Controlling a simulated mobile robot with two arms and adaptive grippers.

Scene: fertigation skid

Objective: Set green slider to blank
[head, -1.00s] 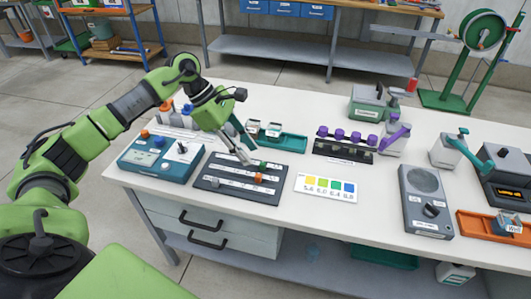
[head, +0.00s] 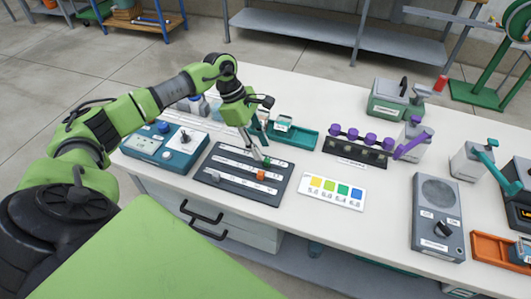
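A dark slider panel (head: 243,190) with several pale scale strips lies on the white bench. The small green slider (head: 267,161) sits near the right end of its far strip. An orange slider (head: 261,175) is just nearer, and a grey slider (head: 215,177) is at the left of the near strip. My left gripper (head: 258,156) points down over the panel, its tips close beside the green slider. I cannot tell whether they touch it or how far the fingers are parted. Scale lettering is too small to read. My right gripper is out of view.
A blue control box (head: 167,148) stands left of the panel, and a colour chart card (head: 332,191) lies right. Behind are a teal tray (head: 295,135) and a rack with purple knobs (head: 356,147). A grey speaker-like box (head: 437,215) stands farther right. Bench in front of the card is clear.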

